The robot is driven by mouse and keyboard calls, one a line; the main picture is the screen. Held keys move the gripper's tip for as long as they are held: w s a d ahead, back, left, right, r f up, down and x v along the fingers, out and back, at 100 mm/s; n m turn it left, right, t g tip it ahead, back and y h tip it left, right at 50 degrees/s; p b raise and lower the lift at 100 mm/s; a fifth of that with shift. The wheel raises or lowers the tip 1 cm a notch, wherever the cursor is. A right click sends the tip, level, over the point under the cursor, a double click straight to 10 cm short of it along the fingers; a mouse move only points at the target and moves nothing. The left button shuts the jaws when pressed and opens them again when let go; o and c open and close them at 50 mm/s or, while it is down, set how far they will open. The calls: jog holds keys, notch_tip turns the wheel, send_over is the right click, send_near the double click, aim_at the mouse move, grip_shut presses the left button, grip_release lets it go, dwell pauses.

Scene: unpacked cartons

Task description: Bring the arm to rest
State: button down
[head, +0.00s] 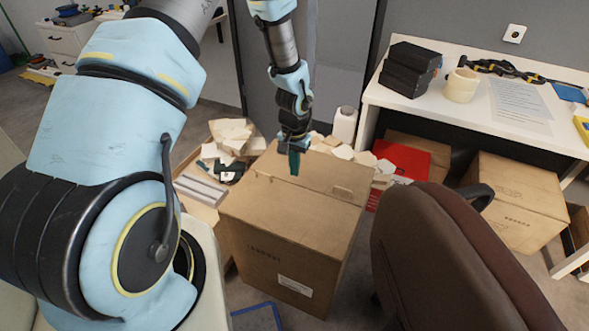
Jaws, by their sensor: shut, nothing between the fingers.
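My arm, light blue and black, reaches across the left and top of the head view. My gripper (294,160) points down above the large brown carton (285,225), close to its back flap. Its green-tipped fingers are shut with nothing held. The picture does not show clearly how high the fingers are over the carton. The carton stands on the floor with a white label on its front.
A white table (460,108) at the right holds black boxes (408,68), tape rolls (461,85) and papers. A brown chair (455,260) stands at the front right. Another carton (515,195) is under the table. An open box (200,190) with packing pieces is behind left.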

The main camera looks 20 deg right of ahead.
dwell(0.4)
jog(key=a+r+n+t, duration=0.1)
jog(key=a+r+n, duration=0.4)
jog(key=a+r, duration=1.45)
jog(key=s+a+r+n, duration=0.2)
jog(key=s+a+r, duration=0.3)
jog(key=s+a, duration=0.1)
jog(key=shift+s+a+r+t, duration=0.3)
jog(key=shift+s+a+r, duration=0.05)
jog(key=shift+a, duration=0.05)
